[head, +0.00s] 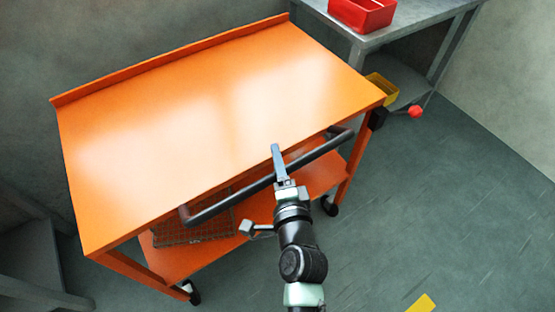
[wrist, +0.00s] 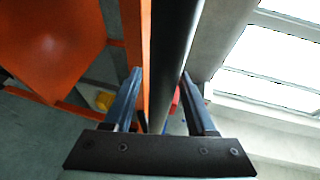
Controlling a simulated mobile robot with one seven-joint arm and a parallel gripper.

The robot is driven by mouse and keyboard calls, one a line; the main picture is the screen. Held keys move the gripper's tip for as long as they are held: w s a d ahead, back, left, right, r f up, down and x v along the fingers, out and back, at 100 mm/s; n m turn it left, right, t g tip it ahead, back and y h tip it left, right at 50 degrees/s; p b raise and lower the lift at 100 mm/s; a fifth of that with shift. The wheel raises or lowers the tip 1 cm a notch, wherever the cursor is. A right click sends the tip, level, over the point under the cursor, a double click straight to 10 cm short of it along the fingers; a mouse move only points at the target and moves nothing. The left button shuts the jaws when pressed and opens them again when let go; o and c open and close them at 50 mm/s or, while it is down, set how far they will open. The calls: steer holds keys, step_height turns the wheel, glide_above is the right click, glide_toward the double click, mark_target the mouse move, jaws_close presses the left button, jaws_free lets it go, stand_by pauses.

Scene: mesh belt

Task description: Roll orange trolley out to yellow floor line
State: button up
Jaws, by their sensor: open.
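The orange trolley (head: 215,95) stands by the wall, with a flat top, a lower shelf and dark castors. Its black handle bar (head: 235,198) runs along the near side. My gripper (head: 278,160) is at the middle of this bar. In the wrist view the bar (wrist: 172,50) passes between the two fingers of my gripper (wrist: 161,80), which are apart with gaps beside the bar. A short piece of the yellow floor line (head: 422,303) shows at the bottom right of the head view.
A grey metal table (head: 400,35) with a red bin (head: 362,13) stands behind the trolley's right end. A yellow bin (head: 382,90) is below it. A red ball knob (head: 414,111) sticks out by the trolley's right corner. Grey furniture (head: 30,255) stands at left. Floor at right is clear.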

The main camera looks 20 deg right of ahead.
steer(key=shift+w, duration=0.2)
jaws_close()
stand_by(1.4)
